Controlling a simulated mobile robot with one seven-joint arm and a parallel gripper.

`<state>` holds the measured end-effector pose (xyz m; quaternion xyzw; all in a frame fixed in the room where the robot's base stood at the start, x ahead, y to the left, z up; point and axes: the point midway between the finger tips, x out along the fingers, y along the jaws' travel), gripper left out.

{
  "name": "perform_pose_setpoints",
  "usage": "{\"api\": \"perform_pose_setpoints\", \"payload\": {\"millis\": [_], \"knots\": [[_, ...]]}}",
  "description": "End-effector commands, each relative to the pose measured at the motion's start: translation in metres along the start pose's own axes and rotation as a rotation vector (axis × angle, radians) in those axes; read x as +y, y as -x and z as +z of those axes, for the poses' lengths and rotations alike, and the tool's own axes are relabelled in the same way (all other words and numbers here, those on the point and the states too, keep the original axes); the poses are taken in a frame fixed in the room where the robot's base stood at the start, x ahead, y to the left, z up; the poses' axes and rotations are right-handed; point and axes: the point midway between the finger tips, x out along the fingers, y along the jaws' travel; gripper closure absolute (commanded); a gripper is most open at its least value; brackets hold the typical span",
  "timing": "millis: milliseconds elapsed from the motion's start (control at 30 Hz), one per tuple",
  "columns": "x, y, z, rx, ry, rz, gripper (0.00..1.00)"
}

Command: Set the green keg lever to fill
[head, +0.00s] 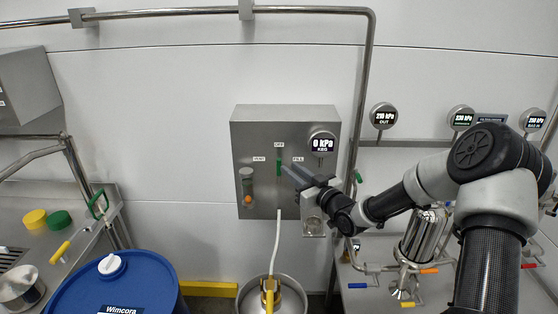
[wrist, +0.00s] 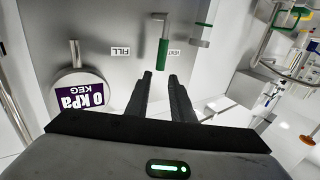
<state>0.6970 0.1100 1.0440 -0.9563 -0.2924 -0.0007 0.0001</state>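The green keg lever (head: 279,166) is upright on the grey panel, under the OFF label (head: 279,145). The VENT label (head: 259,159) is to its left and the FILL label (head: 298,159) to its right. In the wrist view, which is upside down, the lever (wrist: 163,52) hangs between the FILL label (wrist: 120,51) on the left and the VENT label on the right. My gripper (wrist: 161,76) is open and empty. Its fingertips are just short of the lever, which lines up with the gap between them. Contact cannot be told.
The keg gauge (head: 322,142) reads 0 kPa, right of the lever; it shows in the wrist view (wrist: 80,95) too. A flow tube (head: 247,187) is at the panel's left. Below stand a keg (head: 248,297) with a white hose and a blue drum (head: 75,290).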

Motion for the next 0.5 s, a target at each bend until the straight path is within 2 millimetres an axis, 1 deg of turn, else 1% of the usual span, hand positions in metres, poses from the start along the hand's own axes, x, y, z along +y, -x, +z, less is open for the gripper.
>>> {"api": "perform_pose_setpoints", "payload": {"millis": [33, 200, 300, 400, 500], "knots": [[-0.001, -0.012, 0.0, 0.002, 0.0, -0.001, 0.78], [-0.001, -0.046, 0.001, 0.0, -0.001, -0.001, 0.78], [-0.001, -0.062, 0.0, 0.0, 0.0, -0.001, 0.78], [0.0, -0.072, 0.0, 0.0, 0.0, 0.0, 0.78], [-0.001, -0.079, 0.001, -0.001, -0.001, -0.001, 0.78]]}}
